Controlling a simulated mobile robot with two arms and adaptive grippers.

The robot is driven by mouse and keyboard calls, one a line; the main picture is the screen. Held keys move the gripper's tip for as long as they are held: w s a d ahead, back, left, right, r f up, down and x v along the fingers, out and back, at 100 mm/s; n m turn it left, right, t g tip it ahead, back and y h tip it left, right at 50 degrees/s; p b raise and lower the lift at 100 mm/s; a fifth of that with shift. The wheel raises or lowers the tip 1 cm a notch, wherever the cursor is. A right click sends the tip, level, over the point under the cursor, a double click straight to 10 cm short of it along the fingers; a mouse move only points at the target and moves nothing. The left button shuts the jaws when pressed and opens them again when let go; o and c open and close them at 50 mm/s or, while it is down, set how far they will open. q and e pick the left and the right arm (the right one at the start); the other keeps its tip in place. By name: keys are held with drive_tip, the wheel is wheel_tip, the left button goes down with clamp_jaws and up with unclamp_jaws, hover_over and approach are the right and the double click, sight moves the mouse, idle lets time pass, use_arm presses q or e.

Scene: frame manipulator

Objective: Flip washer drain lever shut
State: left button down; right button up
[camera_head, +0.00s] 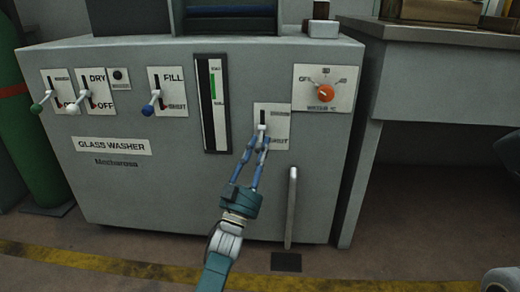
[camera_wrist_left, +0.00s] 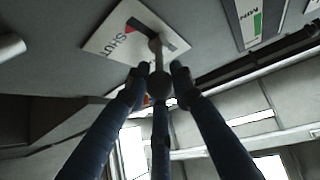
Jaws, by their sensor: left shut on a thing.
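The drain lever (camera_head: 262,128) sits on a white plate (camera_head: 281,130) at the right of the glass washer's front, under a dark slot. The plate's lower edge reads SHUT. My left gripper (camera_head: 259,142) reaches up from below, its blue fingers closed at the lever's end. In the left wrist view, the lever's round knob (camera_wrist_left: 158,86) and pale shaft lie between the two fingertips (camera_wrist_left: 159,80). The plate (camera_wrist_left: 127,35) with SHUT shows behind them. The fingers hide part of the lever in the head view, and its exact angle is hard to tell.
On the washer front (camera_head: 150,190) are the fill lever (camera_head: 150,107), two more levers at the left, a green gauge (camera_head: 212,100) and an orange knob (camera_head: 326,93). A vertical pipe (camera_head: 291,205) stands right of my left forearm. A table (camera_head: 440,33) stands at the right.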

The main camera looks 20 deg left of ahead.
use_arm(q)
drive_tip(key=c, duration=1.5)
unclamp_jaws()
drive_tip(key=shift+o, duration=0.2)
drive_tip(key=shift+s, duration=0.1)
drive_tip(key=v, duration=1.2)
